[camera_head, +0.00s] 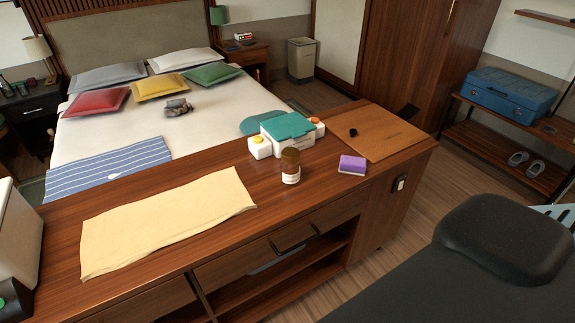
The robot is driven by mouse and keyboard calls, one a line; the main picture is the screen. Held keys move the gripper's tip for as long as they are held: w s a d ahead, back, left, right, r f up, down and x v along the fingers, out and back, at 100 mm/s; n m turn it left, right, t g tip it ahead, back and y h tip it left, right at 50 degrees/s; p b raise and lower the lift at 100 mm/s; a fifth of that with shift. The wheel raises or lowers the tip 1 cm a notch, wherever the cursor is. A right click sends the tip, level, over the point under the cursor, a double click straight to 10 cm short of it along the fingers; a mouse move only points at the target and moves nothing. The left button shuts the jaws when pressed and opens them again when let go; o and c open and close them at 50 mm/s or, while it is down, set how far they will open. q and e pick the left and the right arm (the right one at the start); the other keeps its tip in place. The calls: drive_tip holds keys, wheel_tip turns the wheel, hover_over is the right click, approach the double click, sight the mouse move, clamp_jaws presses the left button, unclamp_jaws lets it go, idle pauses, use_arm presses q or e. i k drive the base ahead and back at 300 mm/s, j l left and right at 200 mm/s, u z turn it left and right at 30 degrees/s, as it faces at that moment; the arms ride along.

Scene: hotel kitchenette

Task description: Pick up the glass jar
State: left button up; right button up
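A small glass jar (290,166) stands upright on the wooden counter, with a brown upper part and a pale label on its lower part. It is just in front of a white box with a teal lid and left of a purple sponge-like block. Neither my left nor my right gripper shows in the head view. Nothing touches the jar from the front.
The white box with teal lid (286,130) and small white containers (259,147) stand close behind the jar. The purple block (352,165) is to its right. A yellow cloth (165,222) covers the counter (245,245) to the left. A wooden board (375,133) lies at right.

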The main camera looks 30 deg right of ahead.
sight(290, 172)
drive_tip(key=j, duration=0.25)
drive_tip(key=i+j, duration=0.15)
drive_tip(key=j+z, duration=0.35)
drive_tip(key=z, duration=1.3)
drive_tip(key=i+j, duration=0.05)
